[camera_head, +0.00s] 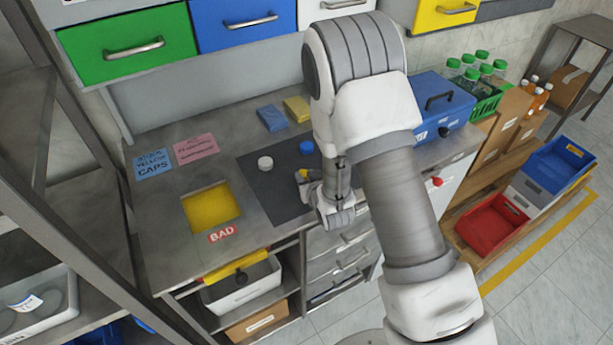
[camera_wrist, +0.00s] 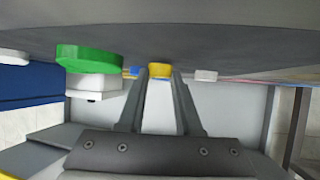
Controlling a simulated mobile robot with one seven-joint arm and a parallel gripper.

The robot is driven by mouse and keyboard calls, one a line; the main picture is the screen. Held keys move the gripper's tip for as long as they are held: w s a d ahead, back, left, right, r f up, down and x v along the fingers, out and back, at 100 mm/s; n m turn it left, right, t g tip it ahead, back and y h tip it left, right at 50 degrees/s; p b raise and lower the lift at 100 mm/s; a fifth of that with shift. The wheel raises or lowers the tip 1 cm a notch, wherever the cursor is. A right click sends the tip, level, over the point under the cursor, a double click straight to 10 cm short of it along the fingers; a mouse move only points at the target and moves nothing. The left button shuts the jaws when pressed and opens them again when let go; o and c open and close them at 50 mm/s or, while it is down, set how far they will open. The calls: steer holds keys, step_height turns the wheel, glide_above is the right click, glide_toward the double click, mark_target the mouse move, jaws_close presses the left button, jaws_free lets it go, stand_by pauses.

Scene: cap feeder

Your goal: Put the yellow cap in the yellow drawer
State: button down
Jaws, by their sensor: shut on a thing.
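The yellow cap (camera_wrist: 160,70) is between the fingertips of my gripper (camera_wrist: 160,78) in the wrist view, at the grey work surface. In the head view my gripper (camera_head: 308,184) is low over the dark mat, and a small bit of yellow shows at its fingers. The fingers are shut on the yellow cap. The yellow drawer (camera_head: 428,18) is at the top right of the head view, in the upper row, and looks closed. Its front has a metal handle. My arm hides part of the mat and the bench.
A white cap (camera_head: 265,163) and a blue cap (camera_head: 307,147) lie on the dark mat (camera_head: 262,192). A green cap (camera_wrist: 90,58) is near in the wrist view. Green (camera_head: 140,50) and blue (camera_head: 255,12) drawers hang above. A blue box (camera_head: 434,106) stands right of my arm.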

steer(key=shift+f, duration=0.15)
steer(key=shift+f, duration=0.15)
steer(key=c, duration=0.6)
jaws_free()
steer(key=shift+r, duration=0.35)
steer(key=v, duration=0.9)
steer(key=shift+s+d+r, duration=0.1)
steer(key=shift+d, duration=0.05)
steer(key=p, duration=0.3)
steer(key=shift+s+d+r+p, duration=0.15)
steer(key=shift+s+r+p, duration=0.2)
steer(key=shift+p, duration=0.05)
steer(key=s+p, duration=0.1)
steer(key=p, duration=0.2)
steer(key=shift+s+d+r, duration=0.2)
